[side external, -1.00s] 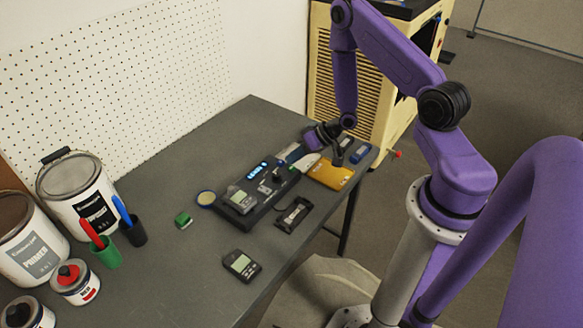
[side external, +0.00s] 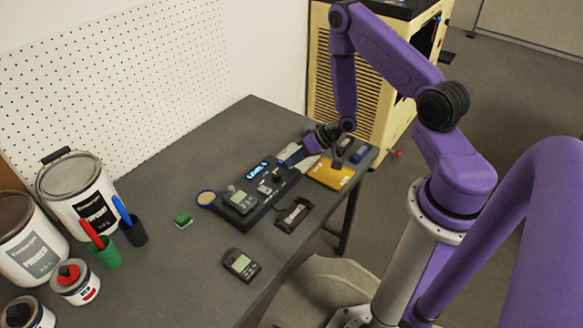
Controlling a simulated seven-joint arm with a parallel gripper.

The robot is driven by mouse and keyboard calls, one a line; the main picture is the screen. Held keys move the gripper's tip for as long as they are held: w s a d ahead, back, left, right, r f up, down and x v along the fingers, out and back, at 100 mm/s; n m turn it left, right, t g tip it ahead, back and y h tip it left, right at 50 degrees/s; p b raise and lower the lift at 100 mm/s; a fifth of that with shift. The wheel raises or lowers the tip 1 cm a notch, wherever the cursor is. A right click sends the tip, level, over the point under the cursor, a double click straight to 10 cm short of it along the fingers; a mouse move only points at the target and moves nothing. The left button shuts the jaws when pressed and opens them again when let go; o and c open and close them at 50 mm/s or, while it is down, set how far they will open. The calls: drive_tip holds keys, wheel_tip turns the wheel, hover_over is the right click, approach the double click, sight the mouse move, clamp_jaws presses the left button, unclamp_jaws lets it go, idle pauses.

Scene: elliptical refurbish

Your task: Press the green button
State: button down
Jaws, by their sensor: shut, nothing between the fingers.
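My gripper (side external: 296,158) is at the far right part of the table, low over the back end of the black device. It is shut and empty, well to the right of the green object and apart from it. The fingertips are small and partly blend with the things behind them, so I cannot tell whether they touch anything.
The black device (side external: 262,212) has a lit blue display and a grey meter (side external: 240,200) on it. Another meter (side external: 240,264) and a black tray (side external: 294,215) lie nearby. A yellow case (side external: 331,174) is near my gripper. Cans and pen cups (side external: 107,254) stand left.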

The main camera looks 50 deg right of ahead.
drive_tip(key=shift+f, duration=0.3)
drive_tip(key=shift+r, duration=0.15)
idle(0.5)
drive_tip(key=shift+r, duration=0.75)
drive_tip(key=shift+r, duration=2.5)
